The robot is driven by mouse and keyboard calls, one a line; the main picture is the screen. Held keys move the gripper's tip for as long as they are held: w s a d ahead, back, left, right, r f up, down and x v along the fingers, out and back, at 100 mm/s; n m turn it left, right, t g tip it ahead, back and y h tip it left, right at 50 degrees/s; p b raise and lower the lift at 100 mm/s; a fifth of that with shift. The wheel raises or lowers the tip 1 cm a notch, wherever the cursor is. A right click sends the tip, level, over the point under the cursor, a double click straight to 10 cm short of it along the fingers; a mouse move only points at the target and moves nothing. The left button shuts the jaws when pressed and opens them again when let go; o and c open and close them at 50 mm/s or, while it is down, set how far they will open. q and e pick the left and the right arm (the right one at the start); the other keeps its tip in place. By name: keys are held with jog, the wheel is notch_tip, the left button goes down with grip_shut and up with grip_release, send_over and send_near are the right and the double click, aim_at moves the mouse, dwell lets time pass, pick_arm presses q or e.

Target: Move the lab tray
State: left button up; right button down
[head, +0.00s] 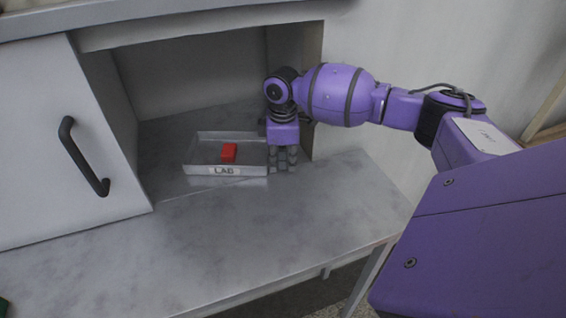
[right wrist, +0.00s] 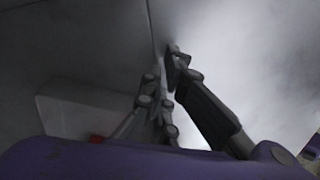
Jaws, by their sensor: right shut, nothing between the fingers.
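The lab tray (head: 198,168) is a shallow grey open box with a "LAB" label on its front wall. It sits on the grey counter at the mouth of a cabinet recess, with a red block (head: 229,152) inside it. My right gripper (head: 283,168) points down just beside the tray's right wall, shut and empty. Whether it touches the wall I cannot tell. In the right wrist view the fingers (right wrist: 165,95) are close together, with the pale tray (right wrist: 75,118) to their left. My left gripper is not in view.
A white cabinet door (head: 50,150) with a dark handle (head: 84,157) stands left of the recess. The recess side wall (head: 308,90) is close to the right gripper. The counter (head: 230,235) in front of the tray is clear up to its front edge.

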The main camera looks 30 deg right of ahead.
jog(key=w+a, duration=0.1)
jog(key=a, duration=0.1)
jog(key=shift+w+a, duration=0.35)
jog(key=shift+w, duration=0.1)
dwell(0.3)
